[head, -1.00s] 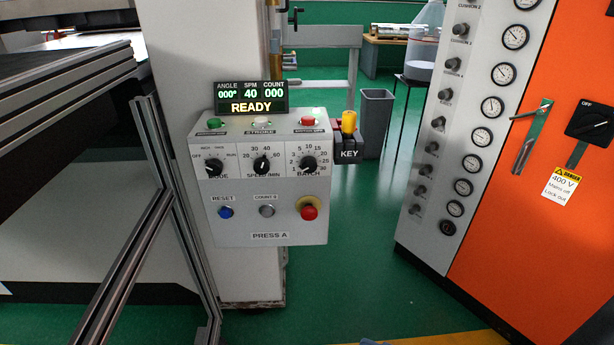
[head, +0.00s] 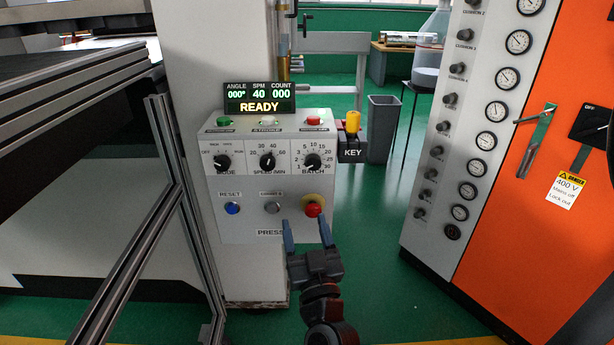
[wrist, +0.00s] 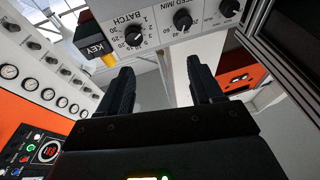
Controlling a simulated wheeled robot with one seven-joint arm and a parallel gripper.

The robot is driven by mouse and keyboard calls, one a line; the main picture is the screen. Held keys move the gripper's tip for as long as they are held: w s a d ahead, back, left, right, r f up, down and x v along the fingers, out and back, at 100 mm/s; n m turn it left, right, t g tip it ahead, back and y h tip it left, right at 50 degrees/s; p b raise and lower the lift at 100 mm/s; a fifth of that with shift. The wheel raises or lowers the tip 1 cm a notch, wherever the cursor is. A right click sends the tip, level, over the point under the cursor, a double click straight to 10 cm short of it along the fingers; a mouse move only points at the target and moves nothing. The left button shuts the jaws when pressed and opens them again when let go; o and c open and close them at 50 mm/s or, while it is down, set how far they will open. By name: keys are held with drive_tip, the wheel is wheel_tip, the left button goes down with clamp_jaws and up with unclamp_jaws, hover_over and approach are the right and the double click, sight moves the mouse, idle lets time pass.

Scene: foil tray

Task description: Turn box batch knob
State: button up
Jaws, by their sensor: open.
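The control box (head: 251,219) is a light grey panel on a white column, with a display reading READY, 000°, SPM 40 and COUNT 000. The batch knob (head: 312,161) is a black dial with a white mark at the panel's upper right, with numbers around it. It also shows in the wrist view (wrist: 133,37), upside down. My gripper (head: 307,233) is open and empty, in front of the panel's lower edge and below the batch knob, apart from it.
The speed knob (head: 267,160) is left of the batch knob. A red stop button (head: 313,209) sits below it, close to my right fingertip in the picture. A KEY block (head: 352,150) with a yellow key juts out on the right. An orange cabinet (head: 520,220) stands farther right.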

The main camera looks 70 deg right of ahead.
sight(313, 167)
drive_tip(key=shift+w+d+r+m+g+h+p, duration=0.1)
drive_tip(key=shift+w+d+r+m+g+h, duration=0.4)
drive_tip(key=shift+d, duration=1.9)
drive_tip(key=shift+w+d+r+m+g+h+p, duration=0.25)
drive_tip(key=shift+w+d+r+g, duration=0.55)
drive_tip(key=shift+d, duration=1.55)
drive_tip(key=shift+w+d+r+m+g+h, duration=0.5)
drive_tip(key=shift+d+r, duration=0.4)
drive_tip(key=shift+d, duration=1.5)
drive_tip(key=shift+w, duration=0.1)
drive_tip(key=shift+c, duration=0.5)
drive_tip(key=c, duration=1)
drive_tip(key=shift+o, duration=0.2)
drive_tip(key=shift+h, duration=0.25)
drive_tip(key=shift+r+m+p, duration=0.1)
drive_tip(key=shift+m+p, duration=0.15)
drive_tip(key=shift+p, duration=0.1)
drive_tip(key=shift+w+r+m+g+p, duration=0.1)
drive_tip(key=shift+w+m+g+p, duration=0.05)
drive_tip(key=shift+m+g+p, duration=0.55)
drive_tip(key=shift+w+a+m+g+h+p, duration=0.15)
drive_tip(key=shift+m+g+p, duration=0.55)
drive_tip(key=shift+m, duration=0.85)
drive_tip(key=shift+s+d+m+g+h+p, duration=0.1)
drive_tip(key=shift+m+g+h+p, duration=0.15)
drive_tip(key=shift+m+g+p, duration=0.85)
drive_tip(key=shift+m+t+b, duration=0.3)
drive_tip(key=shift+m+b, duration=0.3)
drive_tip(key=shift+m, duration=0.05)
